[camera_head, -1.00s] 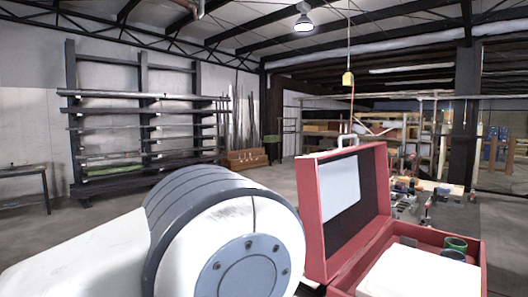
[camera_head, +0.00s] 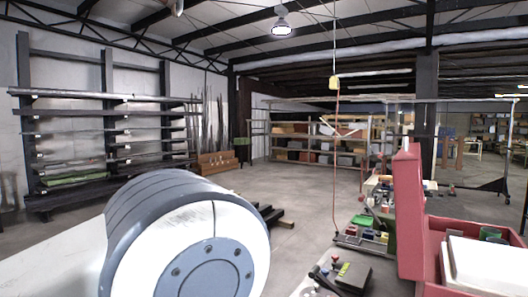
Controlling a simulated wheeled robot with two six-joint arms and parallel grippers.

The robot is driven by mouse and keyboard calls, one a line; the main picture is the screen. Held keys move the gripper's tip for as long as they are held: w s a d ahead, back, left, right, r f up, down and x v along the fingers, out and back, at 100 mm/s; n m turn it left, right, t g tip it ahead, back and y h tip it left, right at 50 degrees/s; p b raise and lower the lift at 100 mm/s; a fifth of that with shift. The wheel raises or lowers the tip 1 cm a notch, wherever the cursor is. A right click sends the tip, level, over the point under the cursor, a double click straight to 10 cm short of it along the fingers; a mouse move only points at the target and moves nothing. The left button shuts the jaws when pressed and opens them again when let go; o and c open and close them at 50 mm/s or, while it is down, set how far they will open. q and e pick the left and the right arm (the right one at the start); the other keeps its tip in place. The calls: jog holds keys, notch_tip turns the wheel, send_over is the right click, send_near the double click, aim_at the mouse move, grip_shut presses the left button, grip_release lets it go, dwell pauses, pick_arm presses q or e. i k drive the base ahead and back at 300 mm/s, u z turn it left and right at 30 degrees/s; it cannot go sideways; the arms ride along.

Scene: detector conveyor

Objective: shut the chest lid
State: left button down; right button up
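The red chest (camera_head: 434,282) stands at the lower right of the head view, partly cut off by the frame. Its red lid (camera_head: 408,222) stands open and upright at the left side of the chest and is seen almost edge-on. A white block-like thing (camera_head: 492,265) and a green ring-shaped thing (camera_head: 491,233) are inside the chest. A large white and grey link of my own arm fills the lower left. Neither of my grippers shows in this view.
A metal rack (camera_head: 105,125) stands along the left wall. Open concrete floor (camera_head: 312,192) lies in the middle.

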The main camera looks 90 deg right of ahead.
aim_at(407, 166)
jog(key=z, duration=1.95)
